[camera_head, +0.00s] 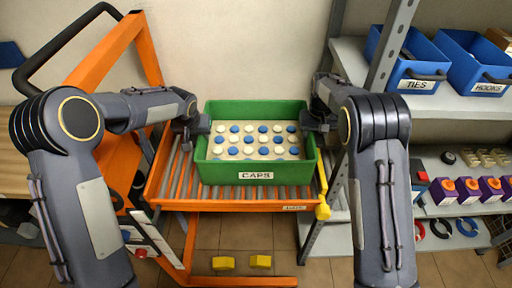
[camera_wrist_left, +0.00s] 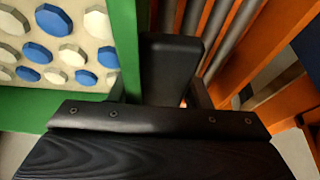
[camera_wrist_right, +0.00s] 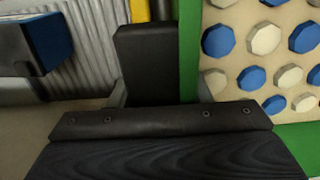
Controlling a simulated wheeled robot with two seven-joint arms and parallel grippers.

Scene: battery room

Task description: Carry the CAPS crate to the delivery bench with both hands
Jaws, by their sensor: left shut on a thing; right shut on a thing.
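The green CAPS crate (camera_head: 256,188) sits on the roller top of an orange stand (camera_head: 178,205) in the middle of the head view. It holds rows of blue and white caps on a pale insert. My left gripper (camera_head: 199,126) is shut on the crate's left wall, which shows in the left wrist view (camera_wrist_left: 127,50). My right gripper (camera_head: 312,124) is shut on the crate's right wall, which shows in the right wrist view (camera_wrist_right: 189,50). The fingers inside the crate are mostly hidden. The crate looks level. I cannot tell whether its base touches the rollers.
A grey shelf rack (camera_head: 350,62) at the right holds blue TIES (camera_head: 417,84) and HOOKS (camera_head: 489,88) bins, with orange and purple items below. A yellow lever (camera_head: 323,207) is on the stand's right side. A wooden surface (camera_head: 14,165) shows at far left. Two yellow blocks (camera_head: 223,263) are low in front.

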